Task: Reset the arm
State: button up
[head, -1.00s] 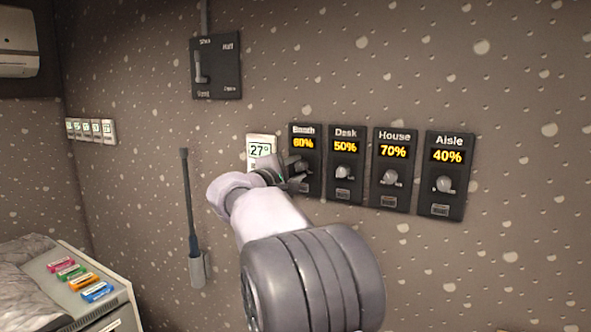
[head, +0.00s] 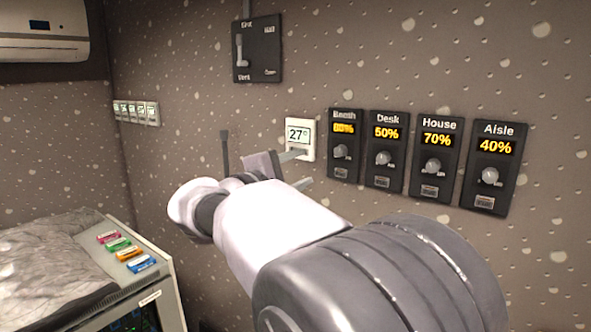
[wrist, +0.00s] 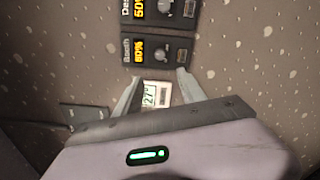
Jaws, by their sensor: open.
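My gripper (head: 299,170) is open and empty, its two fingers apart in front of the wall, just below and left of the Booth panel. In the wrist view its fingertips (wrist: 160,78) point toward the wall with the white 27° thermostat (wrist: 158,94) between them. Each has a round knob and a small button below. My gripper appears clear of all of them.
A dark lever switch box (head: 257,49) hangs above. A rod (head: 225,150) is partly hidden behind my arm. A cabinet (head: 159,268) with coloured tags stands at lower left. An air conditioner (head: 44,30) and small white switches (head: 137,112) are at the left.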

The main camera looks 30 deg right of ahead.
jog(key=shift+s+a, duration=0.3)
jog(key=shift+a, duration=0.35)
jog(key=s+a+f+m+g+y+b, duration=0.25)
jog(key=s+f+y, duration=0.25)
jog(key=s+f, duration=0.45)
jog(key=s+a+f+m+g+y+b, duration=0.1)
jog(key=s+a+f+m+y, duration=0.3)
jog(key=s+f, duration=0.5)
jog(key=s+a+f+m+t+y+b, duration=0.1)
jog(key=s+a+f+m+y, duration=0.2)
jog(key=a, duration=0.5)
jog(key=s+a+f+m+t+y+b, duration=0.1)
jog(key=s+a+f+m+y, duration=0.2)
jog(key=s+a+f+y, duration=0.2)
jog(key=a+f+y, duration=0.1)
jog(key=a+f, duration=0.2)
jog(key=a, duration=0.1)
jog(key=shift+s+a+y, duration=0.2)
jog(key=shift+s+y, duration=0.05)
jog(key=shift+y, duration=0.05)
